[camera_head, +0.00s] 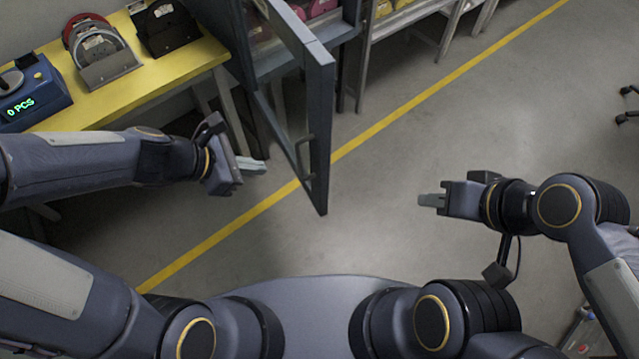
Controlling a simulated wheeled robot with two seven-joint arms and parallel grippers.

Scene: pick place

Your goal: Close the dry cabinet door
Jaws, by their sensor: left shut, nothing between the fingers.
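The dry cabinet (275,62) stands at the top centre, with pink and red items on its shelf. Its dark-framed door (318,130) stands open, swung out toward me, with a handle (303,160) on its frame near the free edge. My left gripper (262,166) is shut and empty, to the left of the door and apart from it in the picture. My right gripper (422,200) is out to the right of the door, over open floor; its fingers look closed together with nothing visible between them.
A yellow-topped table (185,68) at the upper left holds a blue counting device (35,95) and reel holders (100,55). Shelving (410,18) stands right of the cabinet. A yellow line (420,105) crosses the floor. The floor on the right is mostly clear.

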